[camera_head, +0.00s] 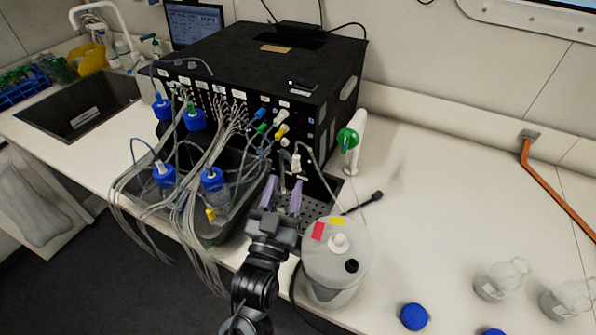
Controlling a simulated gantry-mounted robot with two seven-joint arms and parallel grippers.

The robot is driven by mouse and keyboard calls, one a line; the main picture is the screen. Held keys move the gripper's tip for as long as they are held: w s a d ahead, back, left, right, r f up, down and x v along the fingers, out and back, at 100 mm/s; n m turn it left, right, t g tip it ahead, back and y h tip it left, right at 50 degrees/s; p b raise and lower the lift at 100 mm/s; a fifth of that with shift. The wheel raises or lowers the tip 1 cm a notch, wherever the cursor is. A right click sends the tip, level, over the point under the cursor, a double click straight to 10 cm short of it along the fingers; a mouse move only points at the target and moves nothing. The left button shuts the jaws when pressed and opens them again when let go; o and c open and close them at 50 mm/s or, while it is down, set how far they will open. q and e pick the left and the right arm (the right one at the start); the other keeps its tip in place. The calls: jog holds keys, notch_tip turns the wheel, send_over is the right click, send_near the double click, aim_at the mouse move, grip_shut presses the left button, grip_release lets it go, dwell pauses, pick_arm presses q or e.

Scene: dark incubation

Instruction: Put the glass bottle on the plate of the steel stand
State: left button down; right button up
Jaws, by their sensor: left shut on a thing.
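My left gripper (282,190), with purple fingers, is shut on a narrow grey thing in front of the black box. Its jaws and wrist hide most of that thing, so I cannot make out whether it is a glass bottle. A perforated steel plate (315,209) lies just right of the fingers, partly hidden by the gripper and a white container. My right gripper is out of view.
The white round container (337,255) stands close right of my left wrist. Blue-capped bottles with many tubes fill a black tray (243,222) at left. A large black box (270,65) rises behind. Blue caps (413,317) lie in front.

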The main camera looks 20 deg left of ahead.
aim_at(298, 168)
pick_arm(q)
jog(key=x, duration=0.2)
jog(key=f+p+x, duration=0.1)
jog(key=x, duration=0.2)
jog(key=shift+a, duration=0.1)
jog(key=w+f+g+p, duration=0.1)
jog(key=w, duration=0.1)
jog(key=w+f+g+p, duration=0.1)
jog(key=w+f+p, duration=0.1)
jog(key=w+f+g+p, duration=0.1)
jog(key=w, duration=0.1)
jog(key=shift+w+a+f+p, duration=0.15)
jog(key=shift+a+f+p, duration=0.15)
jog(key=shift+f, duration=0.1)
notch_tip(298, 168, down, 2)
jog(key=shift+w+f, duration=0.15)
jog(key=shift+f, duration=0.05)
